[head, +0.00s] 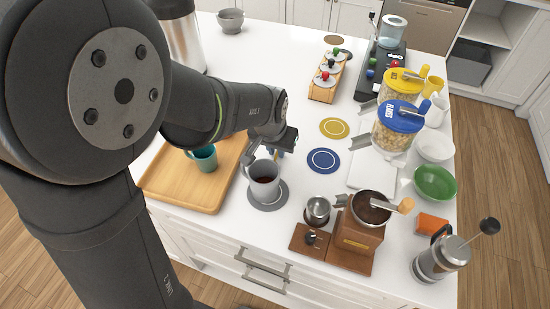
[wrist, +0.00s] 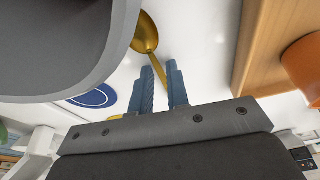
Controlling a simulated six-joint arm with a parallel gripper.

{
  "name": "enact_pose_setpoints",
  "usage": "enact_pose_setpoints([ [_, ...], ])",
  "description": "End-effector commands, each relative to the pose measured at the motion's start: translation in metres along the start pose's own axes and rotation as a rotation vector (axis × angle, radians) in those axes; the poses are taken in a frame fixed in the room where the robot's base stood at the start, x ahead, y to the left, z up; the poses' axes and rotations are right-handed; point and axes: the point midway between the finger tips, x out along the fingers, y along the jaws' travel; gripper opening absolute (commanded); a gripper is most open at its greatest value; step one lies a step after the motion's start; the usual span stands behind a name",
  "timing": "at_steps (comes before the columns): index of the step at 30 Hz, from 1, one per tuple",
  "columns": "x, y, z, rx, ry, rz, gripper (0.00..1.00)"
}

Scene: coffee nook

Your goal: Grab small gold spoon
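The small gold spoon (wrist: 145,33) lies on the white counter in the wrist view, bowl toward the top and handle pointing down to my gripper. My gripper (wrist: 160,66) has its two blue fingers apart, one on each side of the handle's line. The handle's end shows in the gap between them; I see no clear contact. In the head view my gripper (head: 276,150) is low over the counter behind the grey mug, and the spoon cannot be made out there.
The grey mug (head: 264,184) of dark drink stands close to my gripper on a grey coaster. A wooden tray (head: 176,192) with a teal cup (head: 205,158) is left. A blue coaster (head: 323,160) and a yellow coaster (head: 334,128) lie right. An orange object (wrist: 304,68) shows near the tray.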

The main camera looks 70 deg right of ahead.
Motion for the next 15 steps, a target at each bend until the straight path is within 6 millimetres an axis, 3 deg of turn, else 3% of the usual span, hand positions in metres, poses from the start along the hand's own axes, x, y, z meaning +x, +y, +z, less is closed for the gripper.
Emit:
enact_pose_setpoints([
  [2,-0.0002,0.0,-0.0001,0.0,0.0,0.0,0.0],
  [15,-0.0044,0.0,-0.0016,0.0,0.002,0.0,0.0],
])
